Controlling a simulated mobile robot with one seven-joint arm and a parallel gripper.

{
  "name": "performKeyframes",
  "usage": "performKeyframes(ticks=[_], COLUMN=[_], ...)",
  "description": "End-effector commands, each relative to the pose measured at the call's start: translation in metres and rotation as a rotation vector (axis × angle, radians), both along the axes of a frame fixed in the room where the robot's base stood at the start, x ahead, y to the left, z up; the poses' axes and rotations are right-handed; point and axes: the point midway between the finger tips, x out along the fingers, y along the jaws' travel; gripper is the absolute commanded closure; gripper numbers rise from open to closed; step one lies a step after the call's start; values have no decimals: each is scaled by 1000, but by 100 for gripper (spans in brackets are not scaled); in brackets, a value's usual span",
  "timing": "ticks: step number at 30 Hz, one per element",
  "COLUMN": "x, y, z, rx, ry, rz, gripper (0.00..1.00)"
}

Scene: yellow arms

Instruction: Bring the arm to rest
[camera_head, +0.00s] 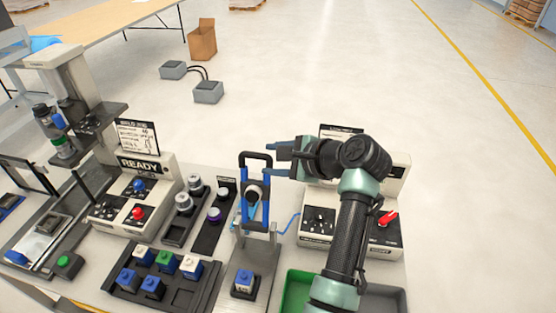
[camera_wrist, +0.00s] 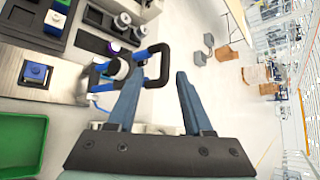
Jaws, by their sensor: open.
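My gripper (camera_head: 272,158) is open, with its two blue-grey fingers pointing left in the head view. My dark arm with pale green joints reaches up over the right part of the workbench. In the wrist view the gripper (camera_wrist: 159,78) shows open floor between its fingers, and nothing is held. A blue and black handle frame (camera_head: 244,190) on a metal stand is close to the fingertips. It also shows in the wrist view (camera_wrist: 165,68), just beyond the left finger; I cannot tell whether they touch.
A white console with a READY display (camera_head: 138,163) stands to the left. Another console (camera_head: 387,233) with a red switch is partly behind my arm. A block tray (camera_head: 120,295), a green bin (camera_head: 292,290) and knobs sit on the bench. Floor beyond is mostly clear.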

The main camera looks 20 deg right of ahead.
Motion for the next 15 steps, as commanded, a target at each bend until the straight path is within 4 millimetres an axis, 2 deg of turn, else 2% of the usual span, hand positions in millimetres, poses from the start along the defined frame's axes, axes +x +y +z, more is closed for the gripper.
performKeyframes(ticks=[6, 15], x=[-12, -13], y=[-4, -4], z=[9, 11], rx=[0, 1], ry=[-3, -3], rz=[-1, 1], gripper=[49, 49])
